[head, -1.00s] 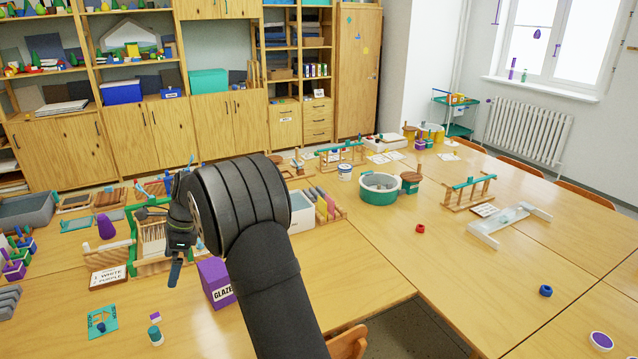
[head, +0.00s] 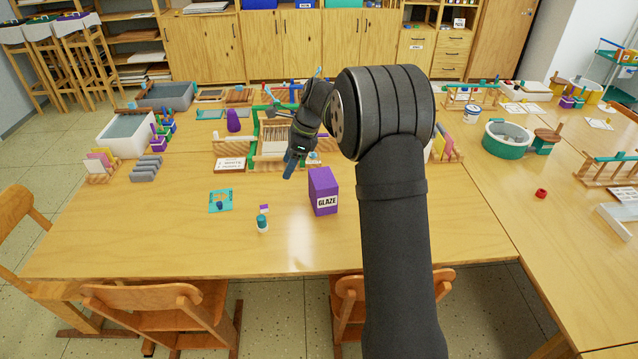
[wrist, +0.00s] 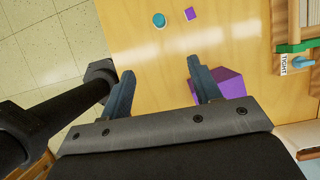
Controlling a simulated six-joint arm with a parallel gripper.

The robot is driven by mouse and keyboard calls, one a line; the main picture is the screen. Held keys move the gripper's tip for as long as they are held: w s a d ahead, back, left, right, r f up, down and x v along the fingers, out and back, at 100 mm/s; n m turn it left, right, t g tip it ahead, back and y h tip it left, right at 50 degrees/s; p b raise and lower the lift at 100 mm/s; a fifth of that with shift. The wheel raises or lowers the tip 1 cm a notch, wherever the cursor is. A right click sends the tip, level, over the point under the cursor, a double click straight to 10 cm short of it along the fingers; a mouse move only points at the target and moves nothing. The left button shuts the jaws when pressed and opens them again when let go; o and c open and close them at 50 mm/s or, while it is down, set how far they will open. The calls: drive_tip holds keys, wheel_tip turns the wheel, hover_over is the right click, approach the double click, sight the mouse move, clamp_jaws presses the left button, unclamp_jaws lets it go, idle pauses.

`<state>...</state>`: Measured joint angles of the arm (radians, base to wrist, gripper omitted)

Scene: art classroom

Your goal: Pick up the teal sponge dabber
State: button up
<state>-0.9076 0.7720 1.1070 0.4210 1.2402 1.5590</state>
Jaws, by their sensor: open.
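The teal sponge dabber (head: 262,221) stands upright on the table, with a teal top and a whitish lower part. In the wrist view it shows from above as a teal disc (wrist: 159,20), beyond the fingertips and roughly between their lines. A small purple block (head: 264,208) lies just behind it. My gripper (head: 289,165) is above the table, behind and to the right of the dabber in the head view. In the wrist view the fingers of my gripper (wrist: 160,73) are apart with nothing between them.
A purple GLAZE box (head: 323,192) stands right of the dabber; in the wrist view its purple side (wrist: 231,83) is by the right finger. A wooden loom (head: 275,145) stands behind.

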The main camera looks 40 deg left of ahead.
drive_tip(key=n+t+h, duration=0.1)
drive_tip(key=n+t, duration=0.2)
drive_tip(key=n, duration=2.4)
approach(262, 218)
drive_tip(key=f, duration=0.3)
drive_tip(key=a+f, duration=0.1)
drive_tip(key=f, duration=0.3)
drive_tip(key=a+f, duration=0.1)
drive_tip(key=f, duration=0.3)
drive_tip(key=shift+s+a, duration=0.1)
drive_tip(key=shift+a, duration=0.05)
drive_tip(key=c, duration=1)
